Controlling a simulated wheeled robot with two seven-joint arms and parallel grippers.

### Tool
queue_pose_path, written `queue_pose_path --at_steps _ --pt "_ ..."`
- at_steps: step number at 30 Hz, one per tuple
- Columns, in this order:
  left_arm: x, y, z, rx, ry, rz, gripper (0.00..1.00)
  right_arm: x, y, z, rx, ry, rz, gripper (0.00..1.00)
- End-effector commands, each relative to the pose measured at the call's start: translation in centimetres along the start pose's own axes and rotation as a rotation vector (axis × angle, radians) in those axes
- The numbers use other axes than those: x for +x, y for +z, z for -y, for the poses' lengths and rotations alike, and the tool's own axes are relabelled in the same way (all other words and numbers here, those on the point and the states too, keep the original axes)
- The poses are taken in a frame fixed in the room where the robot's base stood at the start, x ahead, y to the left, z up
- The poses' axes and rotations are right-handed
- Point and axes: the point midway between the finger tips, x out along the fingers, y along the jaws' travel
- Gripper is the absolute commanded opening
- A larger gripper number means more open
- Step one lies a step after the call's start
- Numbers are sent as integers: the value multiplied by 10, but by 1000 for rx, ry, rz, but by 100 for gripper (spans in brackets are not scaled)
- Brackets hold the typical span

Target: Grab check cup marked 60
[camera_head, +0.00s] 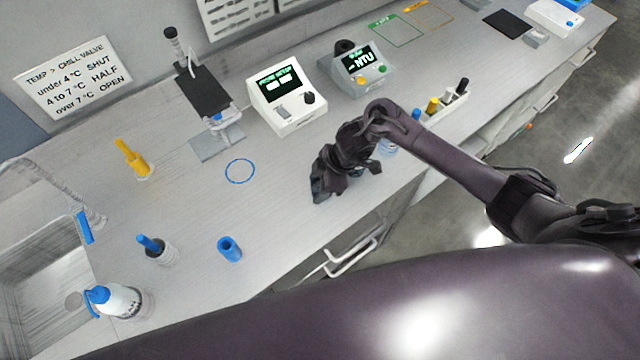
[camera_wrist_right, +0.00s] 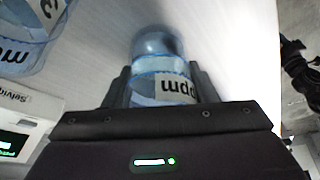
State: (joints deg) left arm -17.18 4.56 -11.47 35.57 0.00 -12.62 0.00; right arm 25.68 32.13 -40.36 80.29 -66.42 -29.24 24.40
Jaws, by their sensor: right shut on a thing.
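My right gripper (camera_head: 322,186) is low over the counter, right of the blue ring mark. In the right wrist view, its fingers (camera_wrist_right: 163,88) are shut on a clear bluish cup (camera_wrist_right: 152,46). The cup's white label reads "ppm" upside down; its number is hidden, so I cannot tell whether it is 60. A second clear cup (camera_wrist_right: 22,45) with a "ppm" label stands at the upper left of that view. In the head view a clear cup (camera_head: 389,149) shows partly behind my right wrist. My left gripper is not in view.
A white meter (camera_head: 285,97) and a grey NTU meter (camera_head: 362,72) stand behind the gripper. A rack (camera_head: 455,108) with several vials is to the right. A blue cylinder (camera_head: 230,248), a bottle (camera_head: 118,301) and a sink (camera_head: 45,285) are to the left.

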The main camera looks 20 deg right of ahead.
Motion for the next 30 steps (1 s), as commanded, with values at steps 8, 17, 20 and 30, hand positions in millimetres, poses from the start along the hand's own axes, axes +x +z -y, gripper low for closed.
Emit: queue_pose_path --at_steps 8,17,20,30 --pt "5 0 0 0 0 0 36 -16 -7 -1 -1 3 -2 26" --pt "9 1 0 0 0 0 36 -50 -21 -1 -2 5 0 26" --pt "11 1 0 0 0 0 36 -63 -27 -2 -2 5 -2 26" --pt "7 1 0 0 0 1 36 -109 -44 -2 -2 6 2 26"
